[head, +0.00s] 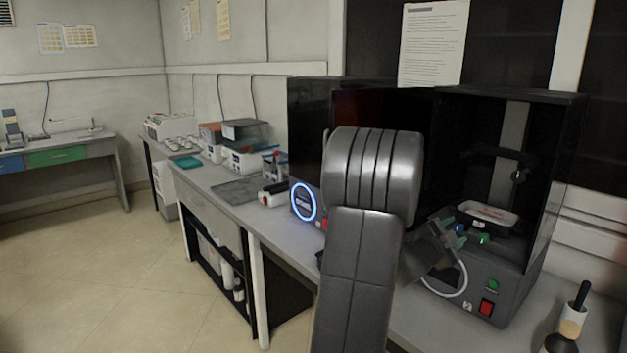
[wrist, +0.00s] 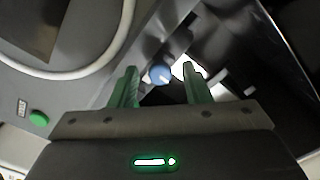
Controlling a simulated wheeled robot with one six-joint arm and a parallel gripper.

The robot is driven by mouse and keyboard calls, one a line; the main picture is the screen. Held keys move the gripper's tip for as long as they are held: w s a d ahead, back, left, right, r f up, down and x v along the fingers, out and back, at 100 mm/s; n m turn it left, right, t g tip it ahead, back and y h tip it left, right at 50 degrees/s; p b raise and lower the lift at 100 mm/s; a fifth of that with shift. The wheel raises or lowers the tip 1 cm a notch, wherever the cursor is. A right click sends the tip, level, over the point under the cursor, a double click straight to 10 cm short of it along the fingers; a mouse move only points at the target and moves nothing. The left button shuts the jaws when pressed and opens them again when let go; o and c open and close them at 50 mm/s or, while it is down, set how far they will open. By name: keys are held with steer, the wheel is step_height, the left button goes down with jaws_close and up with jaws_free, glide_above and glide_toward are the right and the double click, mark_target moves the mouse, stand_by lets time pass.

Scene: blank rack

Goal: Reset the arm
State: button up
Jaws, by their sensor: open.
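My gripper (head: 470,234) is at the front of the open black machine (head: 547,190) on the bench at the right, just in front of a white-rimmed tray (head: 488,214) inside it. In the wrist view my gripper (wrist: 159,70) has its two green fingers apart. A round blue knob (wrist: 160,76) shows in the gap between the fingertips; I cannot tell whether it touches them. Nothing is clearly held. My grey arm fills the middle of the head view and hides part of the machine and bench.
The machine's front has a red switch (head: 487,307) and a green button (head: 492,285). A dark-handled tool (head: 579,297) stands at the right. A blue-ringed device (head: 303,202) is left of my arm. The floor (head: 100,270) at left is clear.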

steer(key=m+b, duration=0.1)
steer(key=m, duration=0.5)
steer(key=shift+b, duration=0.4)
steer(key=m, duration=0.5)
steer(key=shift+r+m, duration=0.15)
steer(key=shift+m, duration=0.15)
